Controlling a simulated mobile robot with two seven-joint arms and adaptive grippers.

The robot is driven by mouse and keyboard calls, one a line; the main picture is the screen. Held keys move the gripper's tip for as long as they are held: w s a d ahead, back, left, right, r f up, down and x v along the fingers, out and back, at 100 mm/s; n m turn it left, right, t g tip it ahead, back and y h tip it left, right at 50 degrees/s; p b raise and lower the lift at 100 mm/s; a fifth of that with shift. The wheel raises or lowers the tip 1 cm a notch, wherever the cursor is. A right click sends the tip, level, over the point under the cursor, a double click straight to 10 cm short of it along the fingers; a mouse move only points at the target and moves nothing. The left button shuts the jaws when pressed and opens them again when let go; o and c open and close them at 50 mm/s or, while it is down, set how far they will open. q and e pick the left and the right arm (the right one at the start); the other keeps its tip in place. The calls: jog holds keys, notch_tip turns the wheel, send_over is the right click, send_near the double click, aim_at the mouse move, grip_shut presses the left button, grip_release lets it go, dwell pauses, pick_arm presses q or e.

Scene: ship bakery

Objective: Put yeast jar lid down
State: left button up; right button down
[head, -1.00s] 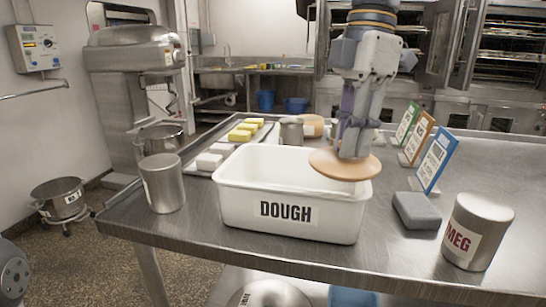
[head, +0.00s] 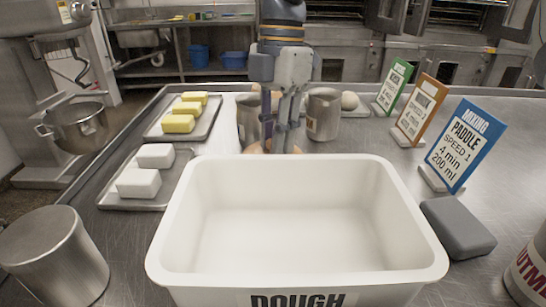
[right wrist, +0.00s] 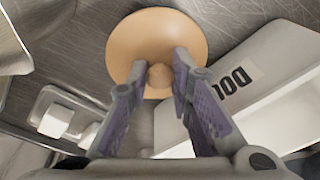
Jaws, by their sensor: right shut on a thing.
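The yeast jar lid is a round tan disc with a small knob (right wrist: 150,38), seen whole in the right wrist view. My right gripper (right wrist: 158,82) is shut on its knob. In the head view the gripper (head: 274,142) points down behind the far rim of the white dough tub (head: 165,235). Only a sliver of the lid (head: 287,150) shows above that rim. Whether the lid touches the steel table is hidden. Two metal canisters stand close behind, one left of the gripper (head: 246,122) and one right (head: 323,115). My left gripper is out of view.
Trays with white blocks (head: 140,182) and yellow blocks (head: 178,123) lie to the left. Upright cards, including a blue one (head: 464,145), and a grey block (head: 458,228) are at right. A metal canister (head: 52,262) is at front left. Bare table lies between tub and cards.

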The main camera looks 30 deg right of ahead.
notch_tip(320, 180, down, 4)
jog(key=shift+f, duration=0.1)
jog(key=c, duration=1.5)
grip_release()
jog(key=shift+o, duration=0.2)
notch_tip(320, 180, up, 12)
jog(key=w+d, duration=0.1)
jog(key=shift+w+d, duration=0.15)
